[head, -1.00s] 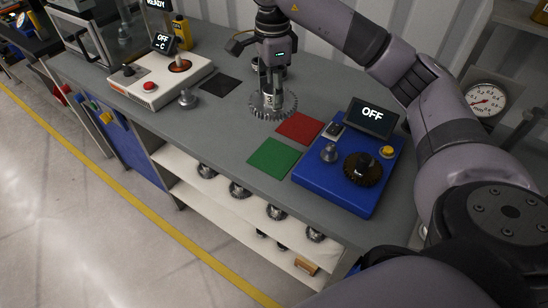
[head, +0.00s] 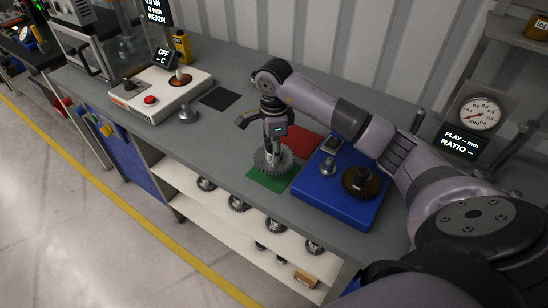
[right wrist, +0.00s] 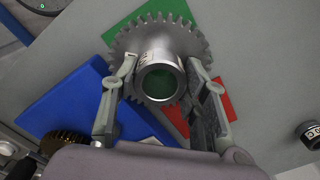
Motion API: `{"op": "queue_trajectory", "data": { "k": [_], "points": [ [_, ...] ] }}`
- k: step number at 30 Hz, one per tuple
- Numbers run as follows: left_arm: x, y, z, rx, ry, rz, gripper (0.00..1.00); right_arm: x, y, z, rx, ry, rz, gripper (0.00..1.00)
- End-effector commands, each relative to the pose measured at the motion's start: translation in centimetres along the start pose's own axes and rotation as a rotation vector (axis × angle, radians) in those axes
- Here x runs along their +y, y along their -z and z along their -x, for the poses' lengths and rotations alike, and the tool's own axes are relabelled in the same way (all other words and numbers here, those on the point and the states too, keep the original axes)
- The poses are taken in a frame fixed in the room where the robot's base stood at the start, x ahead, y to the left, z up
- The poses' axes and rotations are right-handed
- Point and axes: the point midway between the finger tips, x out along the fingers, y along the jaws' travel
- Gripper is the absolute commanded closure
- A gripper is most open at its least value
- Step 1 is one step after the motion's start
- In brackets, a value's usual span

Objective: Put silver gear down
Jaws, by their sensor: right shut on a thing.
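The silver gear (head: 273,160) is a toothed disc with a hub, held over the green mat (head: 268,180) in the head view. My right gripper (head: 272,146) is shut on its hub from above. In the right wrist view the two fingers stand on either side of the hub of the gear (right wrist: 155,50), and green shows through its bore. I cannot tell whether the gear touches the mat. The red mat (head: 303,142) lies just behind, partly hidden by my right gripper. My left gripper does not show.
A blue unit (head: 345,205) with a dark gear (head: 361,182) and a knob stands right of the mats. A white unit (head: 150,98) and a black mat (head: 220,98) lie to the left. Several gears sit on the shelf (head: 190,172) below.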

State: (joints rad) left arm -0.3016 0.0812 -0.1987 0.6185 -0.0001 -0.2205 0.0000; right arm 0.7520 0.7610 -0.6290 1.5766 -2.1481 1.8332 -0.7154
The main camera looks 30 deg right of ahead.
Motion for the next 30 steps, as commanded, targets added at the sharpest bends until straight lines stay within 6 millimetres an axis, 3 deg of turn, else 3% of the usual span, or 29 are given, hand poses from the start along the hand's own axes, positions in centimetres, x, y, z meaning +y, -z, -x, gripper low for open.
{"op": "queue_trajectory", "data": {
  "k": [11, 22, 23, 30],
  "points": [
    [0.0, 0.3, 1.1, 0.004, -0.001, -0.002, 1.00, 0.0, 0.0, -4.0, -0.001, 0.000, 0.001, 0.84],
    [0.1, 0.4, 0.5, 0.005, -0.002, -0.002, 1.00, -0.1, 0.0, -4.7, -0.001, 0.003, 0.001, 0.84],
    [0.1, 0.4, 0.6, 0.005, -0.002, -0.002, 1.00, 0.0, 0.0, -4.7, 0.000, 0.001, 0.001, 0.58],
    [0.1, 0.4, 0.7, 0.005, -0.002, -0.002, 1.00, 0.0, 0.0, -4.6, 0.000, 0.001, 0.001, 0.42]
  ]
}}
